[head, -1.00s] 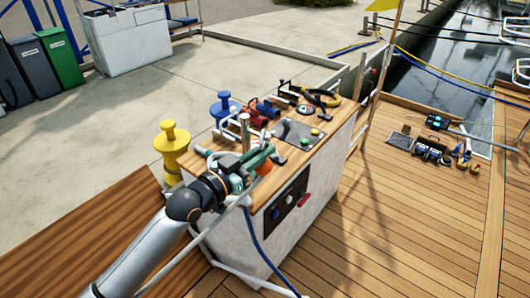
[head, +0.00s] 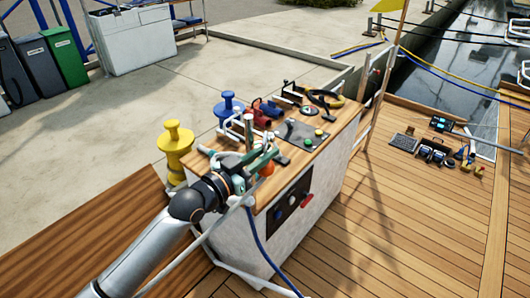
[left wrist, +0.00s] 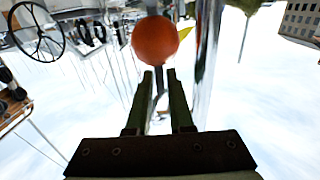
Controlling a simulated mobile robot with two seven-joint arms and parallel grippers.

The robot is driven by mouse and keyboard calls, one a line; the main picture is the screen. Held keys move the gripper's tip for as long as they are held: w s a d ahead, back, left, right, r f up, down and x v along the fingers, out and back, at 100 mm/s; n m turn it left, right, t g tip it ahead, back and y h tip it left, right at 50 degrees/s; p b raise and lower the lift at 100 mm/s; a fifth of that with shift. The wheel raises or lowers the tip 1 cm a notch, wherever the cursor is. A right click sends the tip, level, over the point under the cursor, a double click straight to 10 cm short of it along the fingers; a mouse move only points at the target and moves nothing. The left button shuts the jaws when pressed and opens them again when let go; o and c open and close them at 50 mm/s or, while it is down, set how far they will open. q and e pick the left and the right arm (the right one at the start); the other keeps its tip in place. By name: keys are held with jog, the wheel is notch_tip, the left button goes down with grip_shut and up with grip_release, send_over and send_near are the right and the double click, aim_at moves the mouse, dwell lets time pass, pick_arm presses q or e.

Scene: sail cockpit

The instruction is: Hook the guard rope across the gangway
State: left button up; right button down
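My left gripper (head: 264,158) is over the near end of the wood-topped console, beside an upright metal post (head: 249,128). An orange ball (head: 267,169) is at its fingers; the ball also shows in the left wrist view (left wrist: 155,40), just beyond the fingertips. The two fingers (left wrist: 159,74) stand with a narrow gap; whether something thin is held in it is unclear. A blue line (head: 263,250) hangs down the console's near side. I cannot tell whether it is the guard rope, and I make out no hook. My right gripper is not in view.
The console (head: 325,170) carries a button panel (head: 307,134) and several fittings. A yellow bollard (head: 175,150) and a blue one (head: 229,106) stand behind it. Tools and devices lie on the deck at right (head: 430,150). The planked deck in front is mostly clear.

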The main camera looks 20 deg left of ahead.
pick_arm(q)
jog(key=o, duration=0.4)
jog(key=shift+s, duration=0.1)
jog(key=shift+p+v, duration=0.65)
jog(key=shift+v, duration=5.55)
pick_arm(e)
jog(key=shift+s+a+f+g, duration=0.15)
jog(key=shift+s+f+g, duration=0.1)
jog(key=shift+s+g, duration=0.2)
